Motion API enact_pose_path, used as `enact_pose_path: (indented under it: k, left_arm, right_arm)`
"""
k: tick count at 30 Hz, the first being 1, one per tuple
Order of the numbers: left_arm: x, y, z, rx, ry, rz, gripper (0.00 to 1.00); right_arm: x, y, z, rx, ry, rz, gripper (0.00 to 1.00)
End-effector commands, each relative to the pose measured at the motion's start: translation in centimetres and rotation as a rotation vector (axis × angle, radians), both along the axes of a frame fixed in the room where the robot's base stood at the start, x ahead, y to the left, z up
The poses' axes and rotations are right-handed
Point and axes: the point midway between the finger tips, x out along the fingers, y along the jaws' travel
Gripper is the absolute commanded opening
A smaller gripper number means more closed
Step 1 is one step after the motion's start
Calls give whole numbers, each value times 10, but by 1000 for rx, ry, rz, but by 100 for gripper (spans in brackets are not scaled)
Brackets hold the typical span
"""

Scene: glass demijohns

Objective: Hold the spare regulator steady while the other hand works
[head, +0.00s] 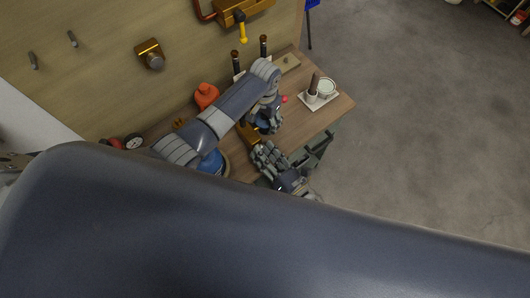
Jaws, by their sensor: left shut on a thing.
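My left gripper (264,122) comes down over the wooden workbench in the head view. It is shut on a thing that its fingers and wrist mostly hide. A brass-coloured piece (249,134) shows just beside and below the fingers; it looks like the spare regulator, though its full shape cannot be seen. My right gripper (293,153) is lower in the picture, at the bench's front edge, close to the left one. Its fingers are spread wide, with nothing visible between them.
A white tray (311,101) with a white mug (326,89) and a dark upright item (314,84) stands at the bench's right. An orange bottle (206,96) is behind my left arm. A dial gauge (133,141) is far left. Bare wood (318,122) shows in front of the tray.

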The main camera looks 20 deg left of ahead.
Motion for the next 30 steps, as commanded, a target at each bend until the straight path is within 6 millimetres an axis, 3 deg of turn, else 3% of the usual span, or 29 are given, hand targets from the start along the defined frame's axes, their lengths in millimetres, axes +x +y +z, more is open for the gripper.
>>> enact_pose_path:
  k: [19, 30]
  left_arm:
    - [-1, 0, -1, 1, 3, 0, 13]
    - [-1, 0, -1, 1, 3, 0, 13]
  right_arm:
    - [-1, -1, -1, -11, -9, 0, 48]
    - [-5, -6, -2, -181, -226, 0, 48]
